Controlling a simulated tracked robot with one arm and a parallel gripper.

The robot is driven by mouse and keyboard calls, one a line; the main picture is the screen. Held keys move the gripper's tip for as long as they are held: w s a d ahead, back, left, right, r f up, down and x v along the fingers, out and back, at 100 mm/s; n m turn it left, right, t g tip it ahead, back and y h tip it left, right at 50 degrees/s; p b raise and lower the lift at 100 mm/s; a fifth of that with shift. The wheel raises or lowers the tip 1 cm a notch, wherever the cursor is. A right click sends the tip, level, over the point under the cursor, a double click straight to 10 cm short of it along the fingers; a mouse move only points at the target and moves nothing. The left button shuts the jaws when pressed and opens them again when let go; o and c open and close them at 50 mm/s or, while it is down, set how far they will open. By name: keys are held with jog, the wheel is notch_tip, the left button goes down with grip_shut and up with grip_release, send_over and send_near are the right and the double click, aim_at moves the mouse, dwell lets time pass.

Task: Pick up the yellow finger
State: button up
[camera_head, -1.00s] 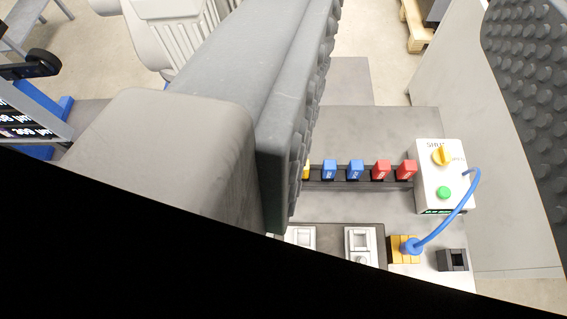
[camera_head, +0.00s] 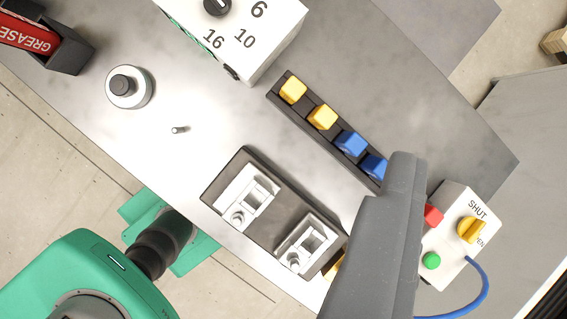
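Two yellow fingers, one at the far upper-left end (camera_head: 293,90) and one beside it (camera_head: 323,116), stand in a black rack (camera_head: 275,94) on the grey table. Two blue fingers (camera_head: 351,143) follow in the same row, the second partly covered. One dark grey finger of my gripper (camera_head: 392,230) rises from the bottom edge, right of centre. It hides the rack's lower right part. Its partner finger is not seen, and nothing lies against the visible one. The gripper appears apart from the yellow fingers, which lie up and to its left.
A dark fixture plate (camera_head: 222,193) with two white fixtures lies below the rack. A numbered white box (camera_head: 270,35) stands above the rack. A round knob (camera_head: 127,87) sits left.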

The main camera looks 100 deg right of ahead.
jog(key=w+a+f+n+g, duration=0.2)
jog(key=f+n, duration=0.1)
jog(key=f, duration=0.2)
jog(key=w+a+f+n+g, duration=0.1)
jog(key=a+f+n+g, duration=0.1)
jog(key=f, duration=0.4)
jog(key=n+g, duration=0.4)
jog(key=n, duration=0.2)
send_near(294, 89)
notch_tip(294, 89, down, 12)
jog(key=shift+a+f, duration=0.1)
jog(key=shift+a, duration=0.05)
grip_shut()
